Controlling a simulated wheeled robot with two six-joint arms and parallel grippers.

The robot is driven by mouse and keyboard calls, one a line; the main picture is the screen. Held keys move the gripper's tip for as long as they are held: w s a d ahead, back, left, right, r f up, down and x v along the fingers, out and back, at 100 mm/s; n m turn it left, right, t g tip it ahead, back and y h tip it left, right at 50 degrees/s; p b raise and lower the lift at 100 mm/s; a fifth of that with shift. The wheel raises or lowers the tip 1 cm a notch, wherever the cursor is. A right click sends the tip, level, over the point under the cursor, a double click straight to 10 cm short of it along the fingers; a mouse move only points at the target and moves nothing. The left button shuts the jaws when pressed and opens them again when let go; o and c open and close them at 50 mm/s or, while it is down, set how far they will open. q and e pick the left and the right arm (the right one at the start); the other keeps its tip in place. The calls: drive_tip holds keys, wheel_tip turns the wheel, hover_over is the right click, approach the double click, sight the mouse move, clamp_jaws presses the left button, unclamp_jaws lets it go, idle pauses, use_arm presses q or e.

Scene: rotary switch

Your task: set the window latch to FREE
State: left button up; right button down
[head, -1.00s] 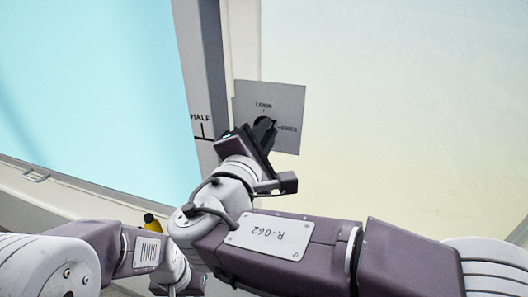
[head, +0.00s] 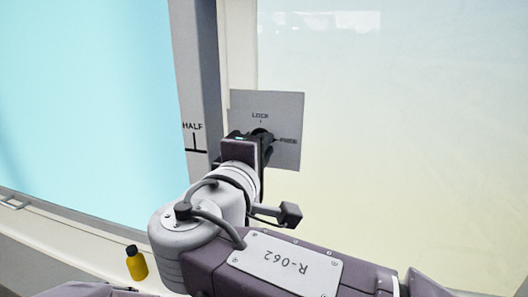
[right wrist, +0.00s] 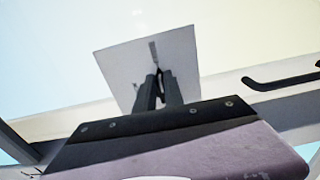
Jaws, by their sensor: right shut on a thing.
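The latch plate (head: 288,112) is a grey square on the window, marked LOCK at the top and FREE at the right. It also shows in the right wrist view (right wrist: 180,45). My right gripper (head: 264,140) is at the middle of the plate, its dark fingers close together and shut on the latch knob. In the right wrist view the fingertips (right wrist: 158,78) meet at a narrow dark bar (right wrist: 154,52) on the plate. The fingers cover most of the knob in the head view, so its exact pointing is hard to tell. My left gripper is out of view.
A grey window post (head: 196,70) with a HALF mark stands left of the plate. A yellow bottle (head: 137,265) with a dark cap stands on the sill at lower left. A dark bar handle (right wrist: 280,80) shows at right in the right wrist view.

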idle(0.3)
drive_tip(key=c, duration=1.4)
unclamp_jaws()
drive_tip(key=shift+c, duration=0.2)
drive_tip(key=v, duration=0.9)
